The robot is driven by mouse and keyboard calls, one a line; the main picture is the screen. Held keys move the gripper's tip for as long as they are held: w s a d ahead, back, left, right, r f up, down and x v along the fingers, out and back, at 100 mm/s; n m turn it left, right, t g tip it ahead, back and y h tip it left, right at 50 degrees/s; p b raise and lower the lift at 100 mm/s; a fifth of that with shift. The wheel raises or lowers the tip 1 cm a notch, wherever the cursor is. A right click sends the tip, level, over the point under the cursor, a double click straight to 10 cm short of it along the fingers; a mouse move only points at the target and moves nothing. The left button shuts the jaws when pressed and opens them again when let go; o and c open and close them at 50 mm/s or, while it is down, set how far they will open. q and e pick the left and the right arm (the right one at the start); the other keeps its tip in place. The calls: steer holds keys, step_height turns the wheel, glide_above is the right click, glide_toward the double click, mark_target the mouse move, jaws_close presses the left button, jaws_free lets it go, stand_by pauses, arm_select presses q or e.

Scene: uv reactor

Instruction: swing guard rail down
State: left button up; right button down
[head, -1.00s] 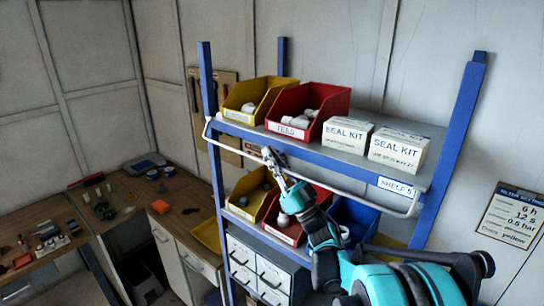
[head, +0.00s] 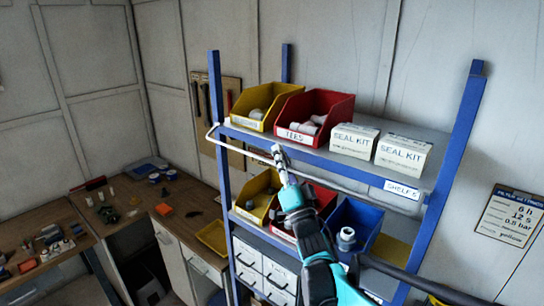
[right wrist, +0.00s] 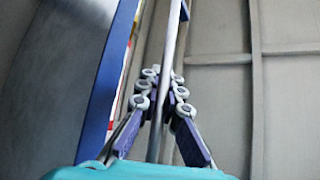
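The guard rail (head: 344,186) is a thin pale bar along the front of the blue shelf rack (head: 452,150). It runs a little below and in front of the top shelf's edge, with its left bent end (head: 211,133) at the left post. My right gripper (head: 279,158) is at the rail's left-middle part. In the right wrist view the rail (right wrist: 168,95) passes between the fingers of the gripper (right wrist: 163,80), which are closed in around it. My left gripper is not in view.
The top shelf holds a yellow bin (head: 258,105), a red bin (head: 318,115) and two seal kit boxes (head: 402,154). Lower bins, including a blue one (head: 366,222), sit behind my right arm. A workbench (head: 150,198) stands to the left.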

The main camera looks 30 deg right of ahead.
steer(key=shift+w+d+r+m+g+h+p, duration=0.1)
steer(key=shift+r+m+g+h+p, duration=0.4)
steer(key=shift+m+g+h+p, duration=0.75)
steer(key=shift+d+r+m+g+h+p, duration=0.15)
steer(key=shift+r+m+g+p, duration=0.7)
steer(key=shift+m, duration=1.05)
steer(key=shift+w+r+m+g+h+p, duration=0.15)
steer(key=shift+m+g+h+p, duration=0.65)
steer(key=shift+m+p, duration=0.65)
steer(key=shift+s, duration=0.1)
steer(key=c, duration=1.7)
jaws_free()
